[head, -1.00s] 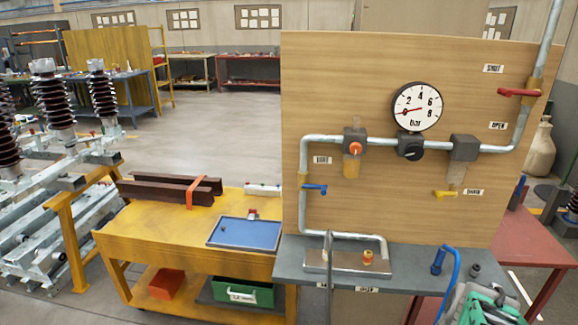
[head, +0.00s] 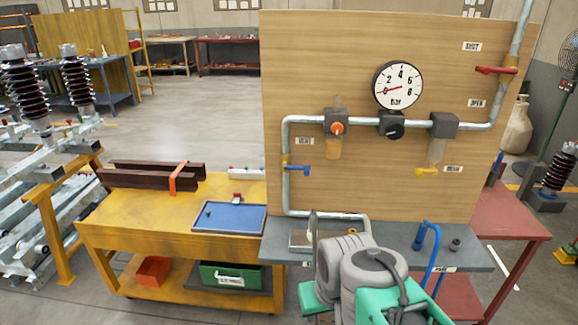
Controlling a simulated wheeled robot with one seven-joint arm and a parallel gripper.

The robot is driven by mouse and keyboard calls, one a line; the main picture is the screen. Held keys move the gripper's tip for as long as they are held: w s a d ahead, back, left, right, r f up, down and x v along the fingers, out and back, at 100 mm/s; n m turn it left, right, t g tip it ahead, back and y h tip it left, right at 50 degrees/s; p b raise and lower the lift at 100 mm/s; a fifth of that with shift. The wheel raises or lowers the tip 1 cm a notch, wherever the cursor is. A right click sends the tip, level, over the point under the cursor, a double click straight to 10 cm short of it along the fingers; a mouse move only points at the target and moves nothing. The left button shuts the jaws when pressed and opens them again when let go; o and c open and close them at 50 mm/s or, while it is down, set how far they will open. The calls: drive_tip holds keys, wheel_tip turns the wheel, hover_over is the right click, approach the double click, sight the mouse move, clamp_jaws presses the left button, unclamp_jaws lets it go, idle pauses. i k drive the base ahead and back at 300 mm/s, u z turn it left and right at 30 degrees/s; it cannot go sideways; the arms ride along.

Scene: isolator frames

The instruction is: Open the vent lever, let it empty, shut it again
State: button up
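The blue lever (head: 298,169) sits on the left vertical pipe of the wooden panel, below a small label that seems to read VENT (head: 305,141). Its handle points sideways to the right, across the pipe. The round gauge (head: 398,85) has a red needle pointing to the lower left, near the low end of its scale. My arm, grey and green, rises at the bottom centre in front of the bench. My gripper's fingers cannot be made out in the head view.
A red lever (head: 497,70) lies sideways between the SHUT and OPEN labels. A yellow lever (head: 427,171) hangs by the drain label. A yellow cart (head: 150,215) stands left.

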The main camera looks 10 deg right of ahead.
sight(285, 166)
drive_tip(key=z, duration=0.05)
drive_tip(key=k, duration=0.3)
drive_tip(key=u, duration=1.1)
drive_tip(key=i, duration=0.75)
drive_tip(key=u, duration=0.05)
